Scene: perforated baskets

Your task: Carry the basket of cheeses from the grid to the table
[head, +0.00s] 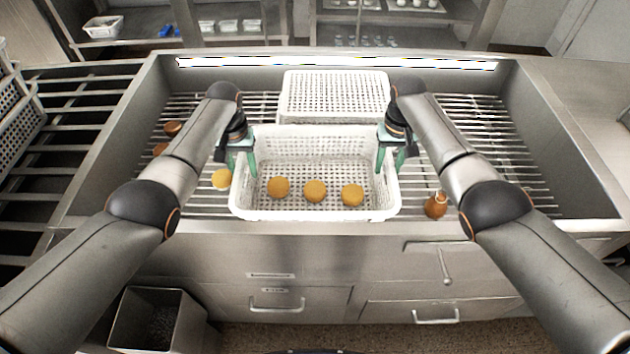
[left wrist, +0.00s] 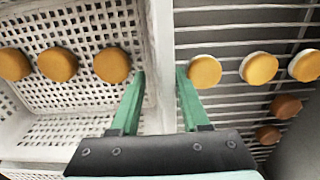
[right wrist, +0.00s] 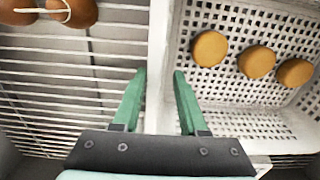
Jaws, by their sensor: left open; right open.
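A white perforated basket (head: 314,214) stands on the metal grid (head: 470,150) of the sunken counter, with three round orange-yellow cheeses (head: 315,191) in it. My left gripper (head: 243,164) is open at the basket's left wall, and in the left wrist view its green fingers (left wrist: 160,75) straddle the wall's rim. My right gripper (head: 390,162) is open at the right wall, and in the right wrist view its fingers (right wrist: 160,75) lie on either side of that rim. I cannot tell whether the fingers touch the walls.
A second white basket (head: 335,90), seemingly upturned, sits just behind. Loose cheeses (head: 221,179) lie on the grid left of the basket, with brown ones (head: 172,128) further back. A brown tied item (head: 436,205) lies to the right. The counter's raised edges surround the grid.

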